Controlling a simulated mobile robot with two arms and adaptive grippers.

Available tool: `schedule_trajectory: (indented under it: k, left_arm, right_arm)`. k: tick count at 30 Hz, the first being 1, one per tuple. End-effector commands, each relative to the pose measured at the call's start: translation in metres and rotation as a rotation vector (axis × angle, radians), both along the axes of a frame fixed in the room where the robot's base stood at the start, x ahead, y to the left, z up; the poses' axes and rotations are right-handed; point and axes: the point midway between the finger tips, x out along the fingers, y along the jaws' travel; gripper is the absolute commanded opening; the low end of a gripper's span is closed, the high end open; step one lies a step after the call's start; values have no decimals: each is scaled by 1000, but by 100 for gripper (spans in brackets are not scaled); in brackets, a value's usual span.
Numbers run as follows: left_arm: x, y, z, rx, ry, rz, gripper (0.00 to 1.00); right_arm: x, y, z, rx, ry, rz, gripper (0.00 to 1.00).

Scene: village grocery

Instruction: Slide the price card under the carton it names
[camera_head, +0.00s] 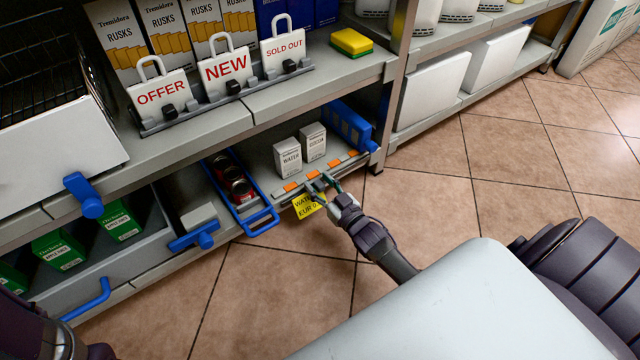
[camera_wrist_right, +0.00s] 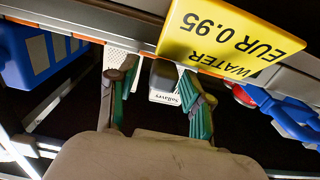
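The yellow price card (camera_head: 304,207) reads WATER and hangs at the front rail (camera_head: 343,165) of the lower shelf. In the right wrist view the card (camera_wrist_right: 228,38) appears upside down, reading WATER EUR 0.95. Two small pale cartons stand behind the rail: WATER (camera_head: 288,157) on the left and COCOA (camera_head: 312,142) on the right. My right gripper (camera_head: 321,185) is at the rail, close to the right of the card. In the right wrist view its fingers (camera_wrist_right: 158,100) are apart, with no card between them.
A blue-handled tray (camera_head: 262,222) with red cans lies left of the cartons, and a blue crate (camera_head: 349,127) stands to their right. Orange markers sit along the rail. Signs reading OFFER, NEW and SOLD OUT stand on the shelf above. The tiled floor (camera_head: 430,205) in front is clear.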

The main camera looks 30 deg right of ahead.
Motion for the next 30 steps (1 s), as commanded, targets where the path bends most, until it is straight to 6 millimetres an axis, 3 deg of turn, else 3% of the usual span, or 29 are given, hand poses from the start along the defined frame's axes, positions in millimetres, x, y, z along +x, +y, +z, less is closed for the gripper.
schedule_trajectory:
  k: [8,21,30]
  left_arm:
    - [2,0,0,-4,6,-3,0]
    - [0,0,0,-1,1,-2,0]
    - [0,0,0,-2,0,-2,0]
  right_arm:
    - [-11,-1,-1,0,2,0,50]
    - [-98,-8,-1,0,3,0,50]
    - [-120,-10,0,-1,0,0,50]
